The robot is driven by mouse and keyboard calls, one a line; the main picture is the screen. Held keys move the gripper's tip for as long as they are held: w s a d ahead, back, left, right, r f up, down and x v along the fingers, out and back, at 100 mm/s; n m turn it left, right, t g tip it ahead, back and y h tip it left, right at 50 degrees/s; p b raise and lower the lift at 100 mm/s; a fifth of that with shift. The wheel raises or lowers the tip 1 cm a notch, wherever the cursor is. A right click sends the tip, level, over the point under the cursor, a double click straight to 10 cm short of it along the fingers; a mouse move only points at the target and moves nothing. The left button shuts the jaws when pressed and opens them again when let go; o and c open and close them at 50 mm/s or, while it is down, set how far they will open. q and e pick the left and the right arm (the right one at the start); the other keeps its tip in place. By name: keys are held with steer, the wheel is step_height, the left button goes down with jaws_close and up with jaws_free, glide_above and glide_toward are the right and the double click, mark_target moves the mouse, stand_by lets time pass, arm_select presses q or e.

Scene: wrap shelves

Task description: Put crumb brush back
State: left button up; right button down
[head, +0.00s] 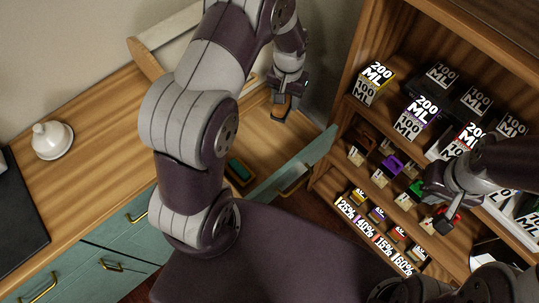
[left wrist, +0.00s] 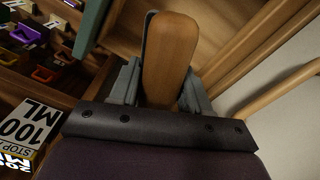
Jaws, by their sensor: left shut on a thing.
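My left gripper (head: 285,90) is at the back end of the wooden counter, close to the wall and the shelf unit. In the left wrist view it is shut on the crumb brush's rounded wooden handle (left wrist: 168,62), which lies between the two grey fingers. A dark strip runs along one side of the handle. The brush's far end cannot be made out. My right gripper (head: 441,193) is in front of the shelves at the right; whether its fingers are open or shut is unclear.
A teal drawer (head: 297,165) stands open below the counter, with a green item (head: 239,170) inside. The shelf unit (head: 349,113) holds several labelled boxes and small coloured bins. A white lidded dish (head: 52,141) sits on the counter's left. The counter between is mostly clear.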

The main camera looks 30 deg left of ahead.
arm_select(q)
steer(key=a+f+b, duration=0.1)
steer(key=s+a+b, duration=0.1)
steer(key=b, duration=0.1)
steer(key=shift+f+n, duration=0.3)
steer(key=shift+f, duration=0.05)
step_height(320, 180, down, 2)
steer(key=s+a+n+b, duration=0.2)
steer(key=n+b, duration=0.1)
steer(key=b, duration=0.4)
steer(key=n, duration=0.5)
glide_toward(263, 156)
step_height(263, 156, down, 7)
steer(key=shift+w+r+b, duration=0.1)
steer(key=shift+r+b, duration=0.05)
steer(key=shift+b, duration=0.6)
steer(key=o, duration=1.1)
